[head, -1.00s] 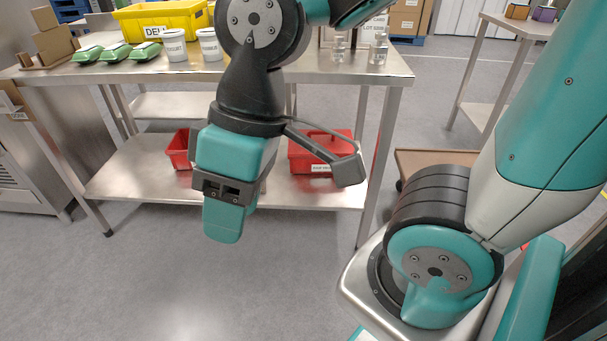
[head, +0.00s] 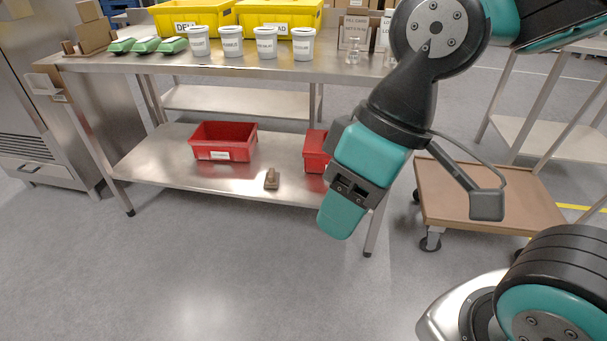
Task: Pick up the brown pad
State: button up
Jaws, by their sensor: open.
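A small brown pad (head: 272,179) with a raised part on top lies on the lower steel shelf (head: 240,183) of the bench, near its front edge. It is in plain view. My gripper (head: 342,212) hangs to the right of the pad in the picture, in front of the bench and apart from the pad. It points down and slightly left. It is open and I see nothing in it, though the gap between its fingers is mostly hidden from this side.
A red bin (head: 224,140) stands behind and left of the pad. Another red bin (head: 314,152) stands to the right, partly hidden by my arm. The bench top (head: 130,65) overhangs the shelf. A brown-topped cart (head: 440,200) stands at right. The floor in front is clear.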

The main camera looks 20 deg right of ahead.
aim_at(272, 180)
jog(key=z, duration=0.1)
jog(key=i, duration=0.5)
jog(key=k, duration=0.55)
jog(key=u, duration=0.6)
jog(key=i, duration=1.65)
jog(key=z, duration=0.45)
